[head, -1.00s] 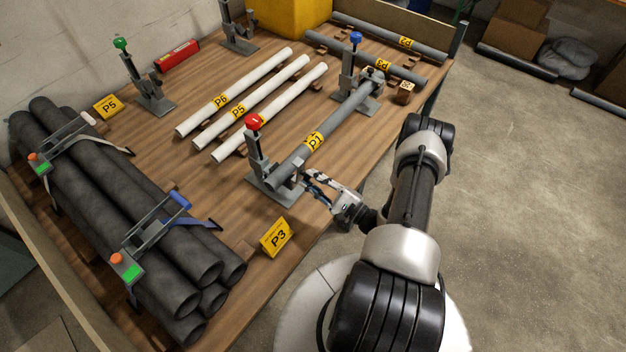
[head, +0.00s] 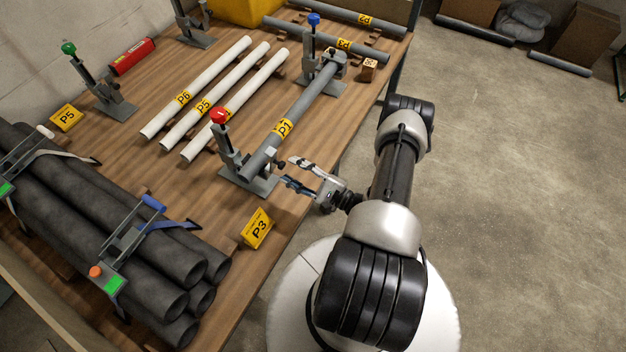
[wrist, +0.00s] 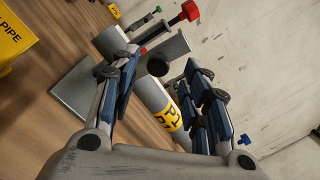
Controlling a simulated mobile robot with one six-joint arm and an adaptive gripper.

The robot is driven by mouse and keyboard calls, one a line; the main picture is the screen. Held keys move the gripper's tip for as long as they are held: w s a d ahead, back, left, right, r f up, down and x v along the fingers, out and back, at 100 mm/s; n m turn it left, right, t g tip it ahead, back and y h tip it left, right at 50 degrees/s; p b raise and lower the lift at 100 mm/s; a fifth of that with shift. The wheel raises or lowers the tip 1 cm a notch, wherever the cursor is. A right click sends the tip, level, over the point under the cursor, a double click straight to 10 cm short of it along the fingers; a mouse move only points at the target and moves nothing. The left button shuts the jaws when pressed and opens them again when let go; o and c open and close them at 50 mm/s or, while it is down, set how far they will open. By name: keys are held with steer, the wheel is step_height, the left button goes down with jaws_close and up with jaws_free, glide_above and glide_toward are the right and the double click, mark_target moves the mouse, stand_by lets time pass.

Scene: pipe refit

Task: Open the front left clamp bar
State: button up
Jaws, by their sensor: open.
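The clamp with the red knob (head: 218,116) stands at the near end of the grey pipe P1 (head: 285,125), on a grey base plate (head: 249,185). Its handle stands upright. My gripper (head: 289,172) is open and empty, just right of this clamp and apart from it. In the wrist view, the red knob (wrist: 186,13) is at the top, beyond my open fingers (wrist: 160,82). A dark round pad (wrist: 157,65) and pipe P1 (wrist: 163,103) show between the fingers. Whether a finger touches the clamp cannot be told.
A blue-knobbed clamp (head: 314,20) holds the pipe's far end. White pipes (head: 205,100) lie behind. A yellow P3 sign (head: 257,229) stands near the table edge. Strapped dark pipes (head: 120,220) fill the left. Open floor (head: 500,180) lies right.

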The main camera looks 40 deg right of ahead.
steer(key=v, duration=0.9)
steer(key=shift+s, duration=0.2)
